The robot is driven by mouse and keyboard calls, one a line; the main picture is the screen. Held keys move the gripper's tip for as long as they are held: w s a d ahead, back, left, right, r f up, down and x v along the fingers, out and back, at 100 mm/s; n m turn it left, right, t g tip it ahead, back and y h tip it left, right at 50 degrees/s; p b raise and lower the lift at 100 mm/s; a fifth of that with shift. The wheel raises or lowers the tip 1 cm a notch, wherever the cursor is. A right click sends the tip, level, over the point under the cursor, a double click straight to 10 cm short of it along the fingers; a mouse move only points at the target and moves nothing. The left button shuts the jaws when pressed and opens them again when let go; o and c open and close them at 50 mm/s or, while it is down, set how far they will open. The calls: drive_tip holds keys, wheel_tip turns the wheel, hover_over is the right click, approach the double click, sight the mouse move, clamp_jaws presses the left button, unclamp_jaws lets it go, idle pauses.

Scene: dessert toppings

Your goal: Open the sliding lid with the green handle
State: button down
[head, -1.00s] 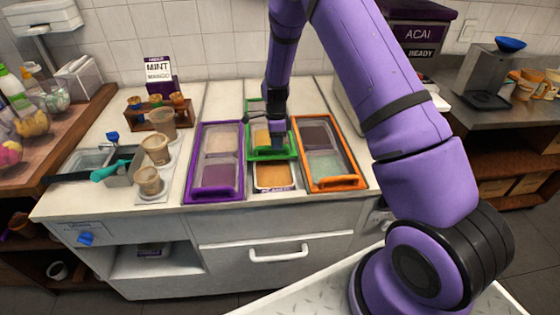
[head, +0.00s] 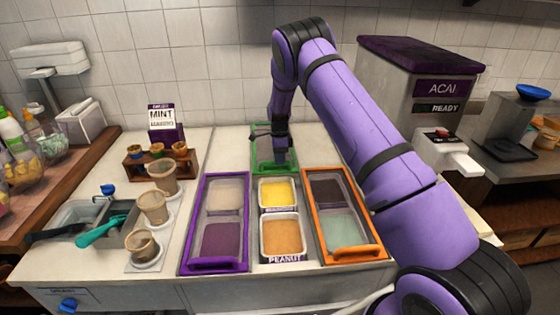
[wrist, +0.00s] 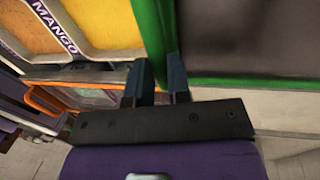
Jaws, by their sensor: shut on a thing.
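The green-framed sliding lid (head: 258,136) lies at the back of the middle column in the head view, behind two uncovered bins. One bin holds yellow topping (head: 278,193), the nearer one orange-brown topping (head: 282,237) labelled PEANUT.
A purple-framed lid (head: 243,225) covers the left bins and an orange-framed lid (head: 309,225) the right ones. Cups (head: 152,207) stand at the left. The ACAI machine (head: 415,90) stands back right, and the tiled wall closes the back.

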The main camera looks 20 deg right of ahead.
drive_tip(key=shift+w, duration=0.1)
drive_tip(key=c, duration=1.1)
unclamp_jaws()
drive_tip(key=r, duration=0.3)
drive_tip(key=w+r, duration=0.1)
drive_tip(key=r, duration=0.3)
drive_tip(key=w+r, duration=0.1)
drive_tip(key=r, duration=0.2)
drive_tip(key=shift+d+r, duration=0.3)
drive_tip(key=shift+d, duration=0.05)
